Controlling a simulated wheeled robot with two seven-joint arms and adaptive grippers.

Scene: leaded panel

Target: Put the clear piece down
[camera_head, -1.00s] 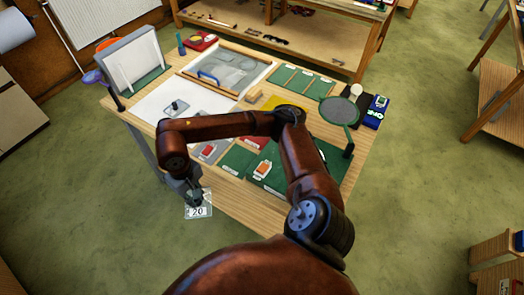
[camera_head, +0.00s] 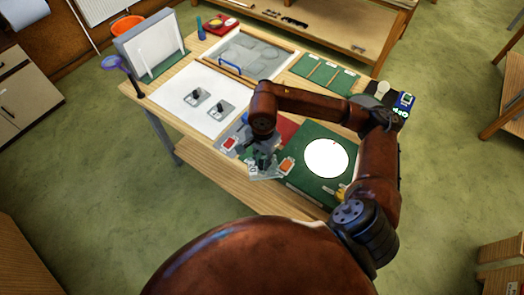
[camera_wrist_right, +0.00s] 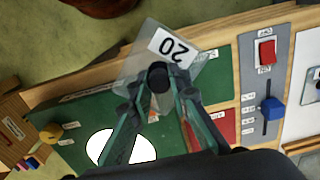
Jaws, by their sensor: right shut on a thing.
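My right gripper (camera_head: 264,160) is shut on the clear piece (camera_head: 258,175), a see-through plate with a white label reading 20. In the wrist view, the clear piece (camera_wrist_right: 135,65) sticks out past the gripper's fingertips (camera_wrist_right: 158,80) and overlaps the wooden front edge of the table. Its height above the table is hard to tell. My left gripper is not in view.
A green board (camera_head: 305,186) with a bright white disc (camera_head: 325,158) lies to the right. A grey panel (camera_wrist_right: 252,84) carries a red switch (camera_wrist_right: 266,50) and a blue slider (camera_wrist_right: 271,109). Two small knobbed pieces stand on a white sheet (camera_head: 177,88). A yellow knob (camera_wrist_right: 50,132) is near the board's edge.

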